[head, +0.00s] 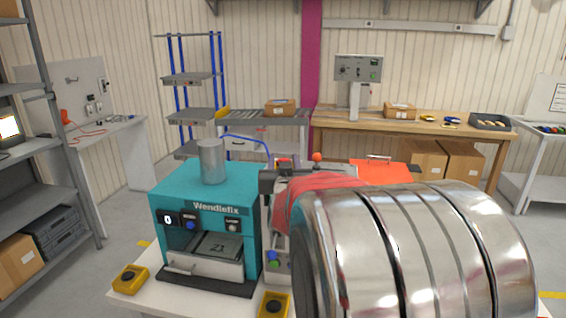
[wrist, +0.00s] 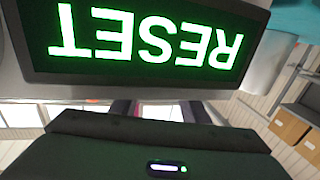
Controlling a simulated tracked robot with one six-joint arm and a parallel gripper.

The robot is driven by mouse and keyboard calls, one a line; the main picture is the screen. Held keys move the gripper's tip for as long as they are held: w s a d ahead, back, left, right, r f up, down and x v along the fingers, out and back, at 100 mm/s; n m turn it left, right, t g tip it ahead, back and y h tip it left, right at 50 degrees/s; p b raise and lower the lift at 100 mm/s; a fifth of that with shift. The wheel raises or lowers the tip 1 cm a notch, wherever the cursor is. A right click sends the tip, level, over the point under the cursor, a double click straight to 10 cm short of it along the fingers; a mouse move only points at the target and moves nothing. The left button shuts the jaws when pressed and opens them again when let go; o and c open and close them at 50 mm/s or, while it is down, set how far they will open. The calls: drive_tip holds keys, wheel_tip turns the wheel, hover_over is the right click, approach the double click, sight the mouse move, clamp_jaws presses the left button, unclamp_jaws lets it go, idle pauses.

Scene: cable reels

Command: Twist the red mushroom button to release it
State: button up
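I cannot make out the red mushroom button for certain in either view. A lit green RESET sign (wrist: 150,45) on a dark panel fills the top of the wrist view, upside down and very close. My gripper's dark body, with a small white light, lies along the bottom of that view; its fingertips are hidden behind the panel. In the head view my gripper (head: 272,180) is a dark shape at the end of my arm, just right of the teal Wendlefix machine (head: 240,185). Whether it is open or shut does not show.
My large silver arm hides much of the right foreground. Yellow button boxes (head: 130,279) stand on the white table's front edge. A grey cylinder (head: 212,162) stands on the machine. A red-orange ball (head: 317,157) shows behind my arm. A wooden bench (head: 460,130) stands at the back.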

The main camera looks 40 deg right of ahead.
drive_tip(key=c, duration=0.8)
drive_tip(key=shift+o, duration=0.2)
drive_tip(key=shift+w+m+g+h, duration=0.1)
drive_tip(key=shift+m+g+h, duration=1.4)
drive_tip(key=shift+g+h, duration=0.15)
drive_tip(key=shift+m+g+h, duration=0.75)
drive_tip(key=shift+m+g, duration=0.25)
drive_tip(key=shift+g, duration=0.45)
drive_tip(key=shift+f+m+g+h, duration=0.1)
drive_tip(key=shift+m+g+h, duration=0.5)
drive_tip(key=shift+m+g, duration=1.1)
drive_tip(key=shift+g, duration=0.7)
drive_tip(key=o, duration=1.1)
